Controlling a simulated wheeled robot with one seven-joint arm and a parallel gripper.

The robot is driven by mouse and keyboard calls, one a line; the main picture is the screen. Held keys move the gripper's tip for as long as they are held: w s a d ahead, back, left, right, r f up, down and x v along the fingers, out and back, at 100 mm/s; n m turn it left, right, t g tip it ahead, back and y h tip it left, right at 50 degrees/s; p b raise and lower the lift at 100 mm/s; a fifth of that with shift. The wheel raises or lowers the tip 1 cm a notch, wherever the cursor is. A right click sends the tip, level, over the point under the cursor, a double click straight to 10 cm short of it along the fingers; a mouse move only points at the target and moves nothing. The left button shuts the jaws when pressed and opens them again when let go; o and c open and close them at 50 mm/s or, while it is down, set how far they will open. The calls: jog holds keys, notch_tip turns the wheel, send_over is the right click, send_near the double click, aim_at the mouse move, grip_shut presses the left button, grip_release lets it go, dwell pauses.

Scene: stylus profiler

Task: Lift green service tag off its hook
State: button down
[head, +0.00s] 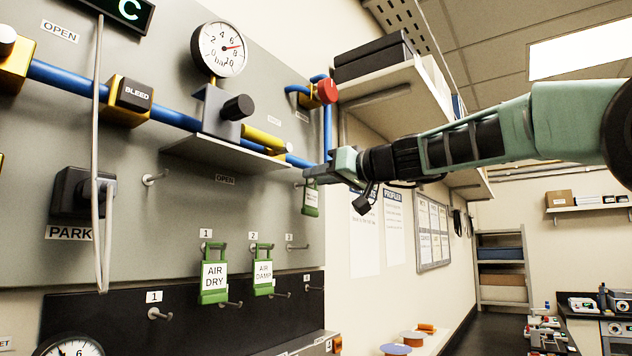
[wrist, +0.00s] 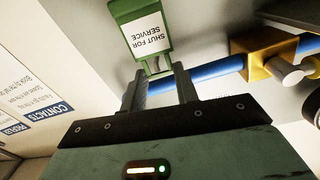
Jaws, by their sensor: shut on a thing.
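The green service tag (wrist: 143,38) has a white label reading "SHUT FOR SERVICE" and appears upside down in the wrist view. In the head view the tag (head: 311,201) hangs at the right edge of the grey panel, below the blue pipe. My gripper (head: 313,176) reaches in from the right and is shut on the tag's narrow top part. In the wrist view the fingers (wrist: 159,82) close around that part, with the label beyond them. The hook is mostly hidden by the gripper and tag, so I cannot tell whether the tag still bears on it.
Two green tags, "AIR DRY" (head: 214,277) and "AIR DAMP" (head: 263,272), hang lower on the panel (head: 150,230). An empty hook (head: 154,178) sits to the left. A ledge (head: 225,152) with a valve is close left of my gripper. A shelf (head: 390,90) overhangs behind.

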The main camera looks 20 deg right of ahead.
jog(key=b+v, duration=0.3)
jog(key=v, duration=0.3)
jog(key=shift+d+b, duration=0.2)
jog(key=shift+b, duration=0.2)
jog(key=shift+s, duration=0.1)
dwell(0.3)
